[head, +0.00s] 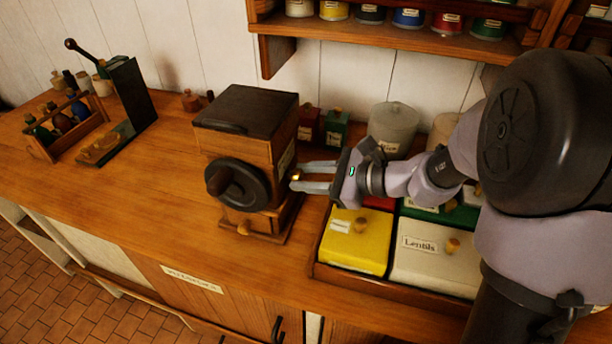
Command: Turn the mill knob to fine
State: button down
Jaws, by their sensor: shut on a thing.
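The mill (232,128) is a dark-topped wooden box with a round black wheel (238,186) on its front and a small drawer with a brass pull below. A pale label (286,156) is on its right side. My gripper (297,179) reaches in from the right, level, with its fingers at the mill's right side. It is shut on a small brass mill knob (296,176), of which only a bit shows between the fingertips. Which way the knob points and the label's writing cannot be read.
A tray of lidded boxes, one yellow (355,241) and one white marked Lentils (432,258), lies below my arm. Red and green tins (335,126) and a grey canister (392,128) stand behind. A bottle rack (68,128) is far left.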

jog(key=b, duration=0.2)
jog(key=shift+f+n+b, duration=0.3)
jog(key=shift+n+b, duration=0.05)
jog(key=shift+n, duration=0.05)
jog(key=shift+r+t, duration=0.15)
jog(key=shift+t, duration=0.15)
jog(key=shift+r, duration=0.15)
jog(key=c, duration=1.1)
grip_release()
jog(key=shift+o, duration=0.2)
jog(key=p+v, duration=0.5)
jog(key=v, duration=1.2)
jog(key=shift+r+p, duration=0.25)
jog(key=shift+p, duration=0.1)
jog(key=shift+s+d, duration=0.1)
jog(key=shift+s, duration=0.05)
